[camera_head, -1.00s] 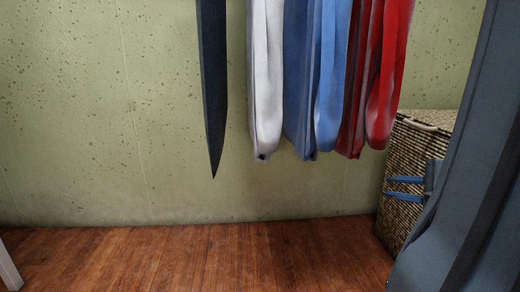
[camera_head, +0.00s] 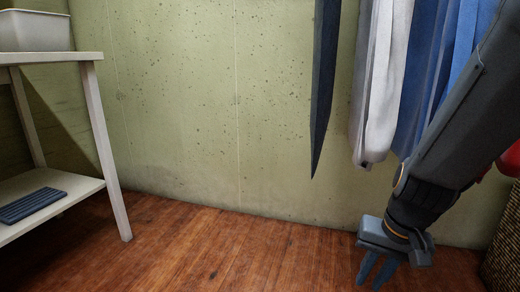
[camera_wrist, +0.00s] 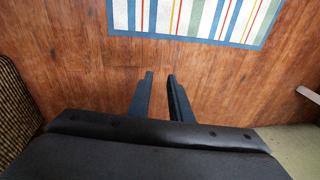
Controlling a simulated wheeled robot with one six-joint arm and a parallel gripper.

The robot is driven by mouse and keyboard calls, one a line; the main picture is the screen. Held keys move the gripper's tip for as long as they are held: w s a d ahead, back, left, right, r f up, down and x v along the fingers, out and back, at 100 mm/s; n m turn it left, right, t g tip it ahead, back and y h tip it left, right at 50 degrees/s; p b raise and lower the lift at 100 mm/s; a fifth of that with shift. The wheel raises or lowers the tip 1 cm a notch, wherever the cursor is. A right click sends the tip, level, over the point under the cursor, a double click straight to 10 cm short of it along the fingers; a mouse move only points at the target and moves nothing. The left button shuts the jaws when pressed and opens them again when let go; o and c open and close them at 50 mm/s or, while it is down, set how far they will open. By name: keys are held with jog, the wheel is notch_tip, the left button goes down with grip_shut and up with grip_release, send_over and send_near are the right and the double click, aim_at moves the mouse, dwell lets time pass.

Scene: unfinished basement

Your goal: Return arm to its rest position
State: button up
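My gripper (camera_head: 372,282) hangs at the lower right in the head view, with its two blue-grey fingers pointing down over the wood floor. In the wrist view my gripper (camera_wrist: 160,75) shows its fingers apart, with bare floor between them and nothing held. My arm comes in from the right edge and hides part of the hanging clothes.
Hanging clothes in dark, white (camera_head: 382,90) and blue (camera_head: 424,75) are behind my arm. A white shelf (camera_head: 112,150) stands left, with a bin (camera_head: 35,30) and keyboard (camera_head: 30,205). A striped rug (camera_wrist: 200,18) and woven basket (camera_wrist: 14,110) show in the wrist view. Central floor is clear.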

jog(key=w+a+n+t+h, duration=0.1)
jog(key=w+a+n, duration=0.2)
jog(key=a+n, duration=0.15)
jog(key=s+a+r+n+g+y+p, duration=0.1)
jog(key=s+a+r+n+p, duration=0.2)
jog(key=s+a+r+p, duration=0.9)
jog(key=s+a+r+n+g+y+p, duration=0.1)
jog(key=s+a+r+n+g+p, duration=0.15)
jog(key=s+a+r+p, duration=0.7)
jog(key=d+r+m+p, duration=0.2)
jog(key=d+r+p, duration=0.5)
jog(key=r+p, duration=0.4)
jog(key=d+r+m+h+p, duration=0.1)
jog(key=d+r+m+p, duration=0.1)
jog(key=d+r+p, duration=0.5)
jog(key=d+r+m+h+p, duration=0.1)
jog(key=d+r+p, duration=0.6)
jog(key=r+p, duration=0.8)
jog(key=shift+r+m+t+p, duration=0.4)
jog(key=shift+m+t+p, duration=0.05)
jog(key=shift+m+p, duration=0.1)
jog(key=shift+d, duration=0.1)
